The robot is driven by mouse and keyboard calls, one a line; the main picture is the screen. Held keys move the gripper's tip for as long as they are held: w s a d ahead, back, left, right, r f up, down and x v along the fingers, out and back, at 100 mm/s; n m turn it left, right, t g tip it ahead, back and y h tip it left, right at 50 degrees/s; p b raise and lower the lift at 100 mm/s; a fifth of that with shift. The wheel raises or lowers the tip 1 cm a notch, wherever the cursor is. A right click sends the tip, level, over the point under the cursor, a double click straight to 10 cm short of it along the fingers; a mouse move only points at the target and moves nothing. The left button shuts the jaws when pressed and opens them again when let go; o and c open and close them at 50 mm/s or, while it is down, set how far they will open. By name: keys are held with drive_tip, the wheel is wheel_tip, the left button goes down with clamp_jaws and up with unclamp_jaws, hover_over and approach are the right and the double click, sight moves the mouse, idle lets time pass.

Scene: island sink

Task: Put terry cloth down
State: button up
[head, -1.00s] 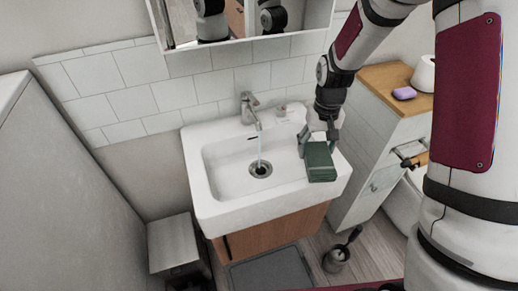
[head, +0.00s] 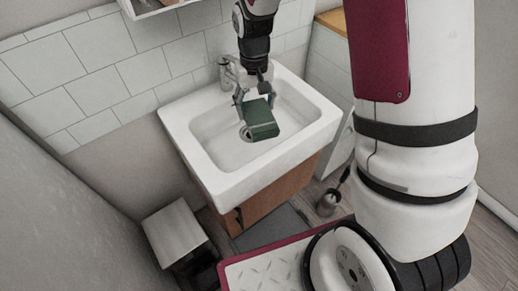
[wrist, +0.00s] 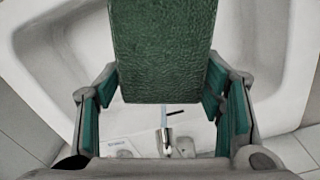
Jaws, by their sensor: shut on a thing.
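The terry cloth (head: 262,122) shows as a dark green, box-shaped folded piece with a textured face. My gripper (head: 256,103) is shut on it, and the green fingers press its sides in the wrist view, where the cloth (wrist: 163,50) fills the upper middle. In the head view the cloth is held over the basin of the white sink (head: 190,152), in front of the faucet (head: 228,72). It partly covers the drain area. I cannot tell the exact height above the basin.
Water runs from the faucet, seen in the wrist view (wrist: 170,142). The sink's right rim (head: 325,128) is bare. A white-topped bin (head: 175,235) stands at lower left, and a brush holder (head: 328,203) stands on the floor at right. A tiled wall (head: 95,75) lies behind.

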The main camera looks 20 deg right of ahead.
drive_tip(key=a+b, duration=0.1)
drive_tip(key=w+a+b, duration=0.1)
drive_tip(key=a, duration=0.1)
drive_tip(key=shift+a+f+b, duration=0.15)
drive_tip(key=shift+a+b, duration=0.1)
drive_tip(key=shift+b, duration=0.1)
drive_tip(key=a+b, duration=0.1)
drive_tip(key=a, duration=0.1)
drive_tip(key=b, duration=0.1)
hover_over(249, 143)
drive_tip(key=s+a, duration=0.2)
drive_tip(key=a, duration=0.1)
drive_tip(key=shift+m, duration=0.3)
drive_tip(key=f, duration=1.4)
drive_tip(key=shift+w, duration=0.2)
drive_tip(key=d, duration=0.2)
drive_tip(key=w, duration=0.1)
drive_tip(key=shift+d+r, duration=0.25)
drive_tip(key=shift+d, duration=0.15)
drive_tip(key=shift+w+d, duration=0.25)
drive_tip(key=shift+d, duration=0.5)
drive_tip(key=d, duration=0.1)
drive_tip(key=w+d, duration=0.1)
drive_tip(key=d, duration=0.1)
drive_tip(key=shift+d, duration=0.2)
drive_tip(key=shift+a+f, duration=0.2)
drive_tip(key=shift+f, duration=0.4)
drive_tip(key=shift+f, duration=0.1)
